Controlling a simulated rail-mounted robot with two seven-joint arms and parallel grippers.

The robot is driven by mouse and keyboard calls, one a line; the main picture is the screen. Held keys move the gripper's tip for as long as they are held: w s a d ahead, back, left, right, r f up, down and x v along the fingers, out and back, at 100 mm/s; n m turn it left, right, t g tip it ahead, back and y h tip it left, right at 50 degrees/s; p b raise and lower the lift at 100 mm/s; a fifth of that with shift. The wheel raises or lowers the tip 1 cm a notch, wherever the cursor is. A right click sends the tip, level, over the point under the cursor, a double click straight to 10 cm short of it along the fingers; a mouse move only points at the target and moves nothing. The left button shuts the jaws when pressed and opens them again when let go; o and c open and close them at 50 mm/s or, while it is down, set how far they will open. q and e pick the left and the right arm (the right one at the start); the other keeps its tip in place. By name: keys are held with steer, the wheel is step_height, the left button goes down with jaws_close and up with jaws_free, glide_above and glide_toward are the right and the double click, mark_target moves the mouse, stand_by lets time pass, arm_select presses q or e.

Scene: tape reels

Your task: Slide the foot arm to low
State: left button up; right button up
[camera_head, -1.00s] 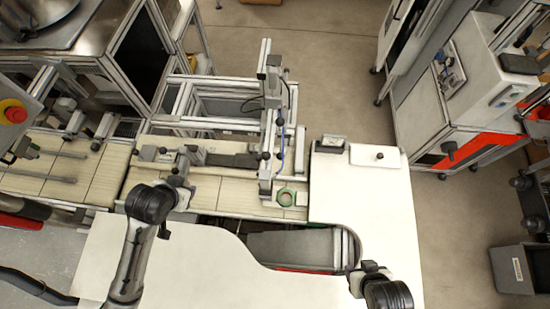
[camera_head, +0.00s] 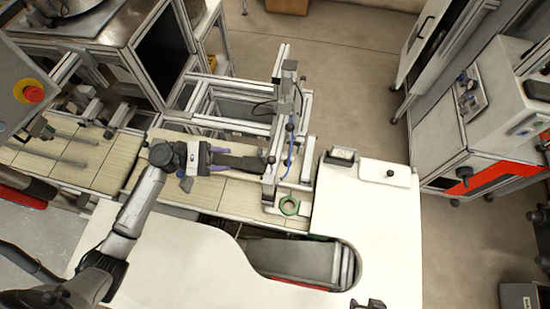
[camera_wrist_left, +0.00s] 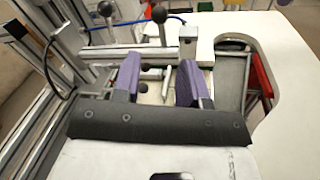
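The machine's metal post (camera_head: 284,110) stands over the conveyor (camera_head: 237,195), with black ball knobs and a blue hose on it. A low arm piece with black knobs (camera_head: 271,160) sits near its foot; I cannot tell for sure which part is the foot arm. My left gripper (camera_head: 207,160) is over the conveyor, left of the post. Its purple fingers (camera_wrist_left: 157,80) are apart in the left wrist view, with small black knobs (camera_wrist_left: 147,73) seen between them, apparently beyond. My right gripper (camera_head: 370,304) is mostly cut off at the bottom edge.
A white table (camera_head: 370,225) with a curved cutout lies in front and right. A small dark-topped box (camera_head: 342,157) and a white plate with a black knob (camera_head: 390,173) sit at its back edge. A red button (camera_head: 33,94) stands at the left. Open floor lies behind.

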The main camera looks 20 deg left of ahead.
mark_target(272, 160)
arm_select(q)
steer(key=shift+n, duration=0.9)
steer(key=p+x, duration=0.3)
steer(key=x, duration=0.9)
steer(key=shift+w+d+p, duration=0.1)
steer(key=shift+p, duration=0.25)
steer(key=shift+x, duration=0.8)
jaws_close()
